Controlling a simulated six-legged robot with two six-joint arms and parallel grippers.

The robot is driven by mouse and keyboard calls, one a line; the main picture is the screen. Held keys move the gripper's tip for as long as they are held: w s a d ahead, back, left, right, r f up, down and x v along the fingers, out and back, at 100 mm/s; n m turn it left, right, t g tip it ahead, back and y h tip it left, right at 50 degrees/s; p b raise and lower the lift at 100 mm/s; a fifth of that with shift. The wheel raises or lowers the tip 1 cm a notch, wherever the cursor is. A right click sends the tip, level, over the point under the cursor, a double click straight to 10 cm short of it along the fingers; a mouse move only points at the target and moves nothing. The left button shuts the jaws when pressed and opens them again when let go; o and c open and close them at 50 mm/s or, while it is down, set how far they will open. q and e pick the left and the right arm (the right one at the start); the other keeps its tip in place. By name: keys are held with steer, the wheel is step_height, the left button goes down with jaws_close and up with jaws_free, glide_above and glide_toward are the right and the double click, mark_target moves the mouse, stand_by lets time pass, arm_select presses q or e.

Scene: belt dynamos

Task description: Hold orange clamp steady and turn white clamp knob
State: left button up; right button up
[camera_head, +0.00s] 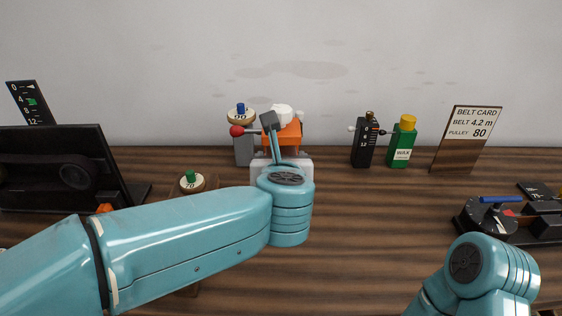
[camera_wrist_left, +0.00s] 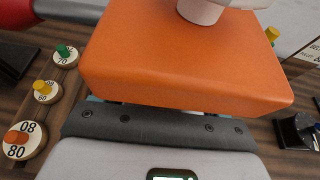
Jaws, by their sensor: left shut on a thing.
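The orange clamp (camera_head: 291,136) stands at the back middle of the table, partly hidden behind my left arm in the head view. In the left wrist view its orange body (camera_wrist_left: 185,60) fills the upper middle, right in front of my gripper. The white clamp knob (camera_head: 281,110) sits on top of the orange body; its lower part shows in the left wrist view (camera_wrist_left: 201,11). My left gripper (camera_head: 270,122) is shut on the orange clamp; its fingertips are mostly hidden. Only a link of my right arm shows at bottom right; its gripper is out of view.
A red ball-ended lever (camera_head: 238,131) and a blue-knobbed disc (camera_head: 241,116) stand left of the clamp. A black device (camera_head: 365,140), a green bottle (camera_head: 401,143) and a belt card (camera_head: 468,138) stand right. A dark panel (camera_head: 60,165) is at left.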

arm_select(q)
steer(key=shift+f+b, duration=9.25)
steer(key=shift+f, duration=0.1)
steer(key=shift+f+b, duration=0.45)
steer(key=shift+b, duration=0.05)
steer(key=shift+f, duration=0.15)
steer(key=shift+f, duration=0.2)
steer(key=o, duration=1.7)
